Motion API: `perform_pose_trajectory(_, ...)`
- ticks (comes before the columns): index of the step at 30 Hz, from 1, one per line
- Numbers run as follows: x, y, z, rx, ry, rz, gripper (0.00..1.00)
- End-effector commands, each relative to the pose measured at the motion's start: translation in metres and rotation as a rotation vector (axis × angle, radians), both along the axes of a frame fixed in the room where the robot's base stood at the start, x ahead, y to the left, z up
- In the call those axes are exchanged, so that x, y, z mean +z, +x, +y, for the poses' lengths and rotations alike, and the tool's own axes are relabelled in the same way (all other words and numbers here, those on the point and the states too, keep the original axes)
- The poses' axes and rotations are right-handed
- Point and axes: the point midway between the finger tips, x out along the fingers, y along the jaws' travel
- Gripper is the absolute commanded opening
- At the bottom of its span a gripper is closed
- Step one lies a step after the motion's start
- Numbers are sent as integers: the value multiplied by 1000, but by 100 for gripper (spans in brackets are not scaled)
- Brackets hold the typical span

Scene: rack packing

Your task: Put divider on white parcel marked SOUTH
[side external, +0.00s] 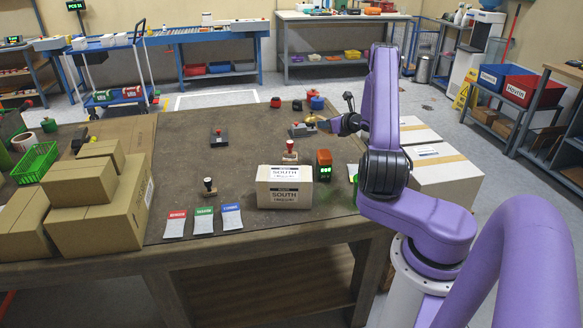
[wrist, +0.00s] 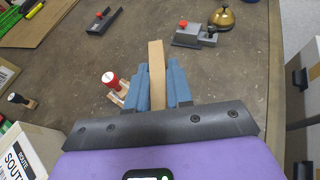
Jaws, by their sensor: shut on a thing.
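The divider is a narrow tan strip (wrist: 156,60) standing out between the blue fingers of my gripper (wrist: 158,88) in the wrist view. My gripper is shut on it. In the side view my gripper (side external: 332,124) is above the far right part of the table, and the strip is too small there to make out clearly. The white parcel marked SOUTH (side external: 285,196) stands near the front of the table, nearer the camera and left of my gripper. It also shows at the lower left of the wrist view (wrist: 22,158), apart from the strip.
A red-handled stamp (side external: 290,152) stands behind the parcel, and a red box with a green display (side external: 324,164) stands right of it. A grey device (wrist: 195,35) and a brass bell (wrist: 221,15) are ahead. Brown boxes (side external: 95,210) are stacked left. The table's middle left is mostly clear.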

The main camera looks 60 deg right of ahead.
Motion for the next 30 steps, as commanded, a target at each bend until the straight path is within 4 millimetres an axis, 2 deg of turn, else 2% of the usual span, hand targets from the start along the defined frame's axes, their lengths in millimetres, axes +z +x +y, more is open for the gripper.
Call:
perform_pose_trajectory(1,10,-2,14,63,-1,-1,0)
perform_pose_trajectory(8,45,-20,94,383,-1,-3,0)
perform_pose_trajectory(15,77,-60,193,729,0,-2,0)
perform_pose_trajectory(21,97,-99,262,962,0,-3,0)
perform_pose_trajectory(25,104,-117,289,1058,-1,-1,0)
perform_pose_trajectory(30,108,-127,305,1117,1,-2,0)
